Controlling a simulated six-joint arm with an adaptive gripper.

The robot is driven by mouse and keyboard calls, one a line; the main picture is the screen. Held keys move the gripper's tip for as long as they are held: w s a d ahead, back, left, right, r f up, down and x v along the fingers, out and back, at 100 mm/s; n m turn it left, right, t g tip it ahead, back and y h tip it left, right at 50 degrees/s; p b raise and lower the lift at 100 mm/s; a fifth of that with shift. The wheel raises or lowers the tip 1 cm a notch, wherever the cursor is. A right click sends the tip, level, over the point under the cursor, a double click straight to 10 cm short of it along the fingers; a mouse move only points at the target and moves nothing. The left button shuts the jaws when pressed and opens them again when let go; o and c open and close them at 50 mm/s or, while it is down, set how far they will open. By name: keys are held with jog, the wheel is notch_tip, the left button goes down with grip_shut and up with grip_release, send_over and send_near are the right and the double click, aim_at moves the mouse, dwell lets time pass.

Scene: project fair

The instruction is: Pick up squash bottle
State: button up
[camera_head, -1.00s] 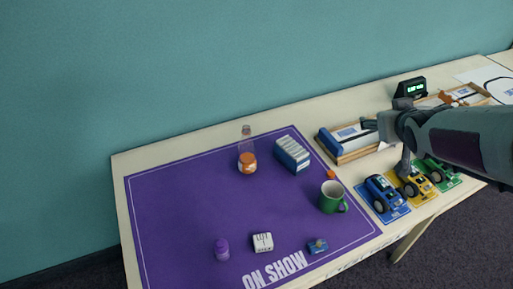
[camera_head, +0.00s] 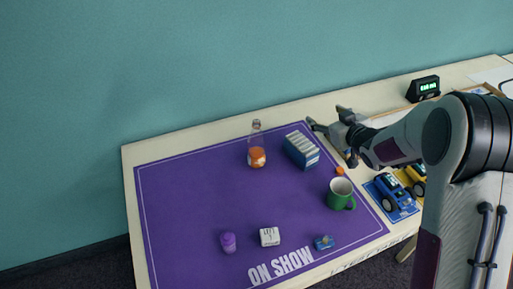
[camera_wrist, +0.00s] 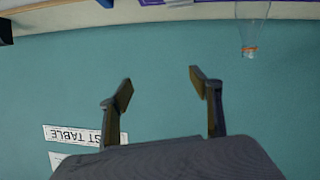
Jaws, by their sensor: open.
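The squash bottle (camera_head: 257,146) is a clear bottle with orange liquid in its lower part. It stands upright near the back edge of the purple mat (camera_head: 195,200). In the wrist view the bottle (camera_wrist: 250,30) shows at the top right, upside down, with its neck towards the wall. My gripper (camera_head: 325,117) is open and empty, above the back edge of the table, to the right of the bottle and apart from it. In the wrist view both fingers (camera_wrist: 161,88) are spread with only the teal wall behind them.
A blue and white box (camera_head: 301,151) stands on the mat between the bottle and my gripper. A green mug (camera_head: 341,195), a purple bottle (camera_head: 228,243), a white block (camera_head: 269,237) and a small blue item (camera_head: 324,242) stand further forward. Toy cars (camera_head: 393,191) are at right. The mat's left is clear.

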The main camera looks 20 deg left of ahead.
aim_at(263, 151)
jog(key=s+a+f+n+g+y, duration=0.1)
jog(key=s+a+f+y, duration=0.1)
jog(key=a+f, duration=0.2)
jog(key=s+a+f+n+g+y, duration=0.1)
jog(key=s+a+f+g+y, duration=0.1)
jog(key=a+f, duration=0.3)
jog(key=s+a+f+n+g+y, duration=0.1)
jog(key=s+a+f+y, duration=0.1)
jog(key=f, duration=0.5)
jog(key=shift+s+a+n+g+y, duration=0.2)
jog(key=shift+s+a, duration=0.25)
jog(key=shift+a, duration=0.25)
jog(key=shift+s+a+n+g+y, duration=0.1)
jog(key=shift+s+a+g, duration=0.1)
jog(key=shift+s+a, duration=0.4)
jog(key=shift+w+a, duration=0.1)
jog(key=shift+w, duration=0.05)
jog(key=shift+a, duration=0.1)
jog(key=shift+x, duration=1.15)
jog(key=shift+w+a, duration=0.1)
jog(key=shift+w, duration=0.05)
jog(key=shift+x, duration=2.5)
jog(key=shift+c, duration=0.4)
jog(key=shift+r, duration=0.1)
jog(key=c, duration=1.3)
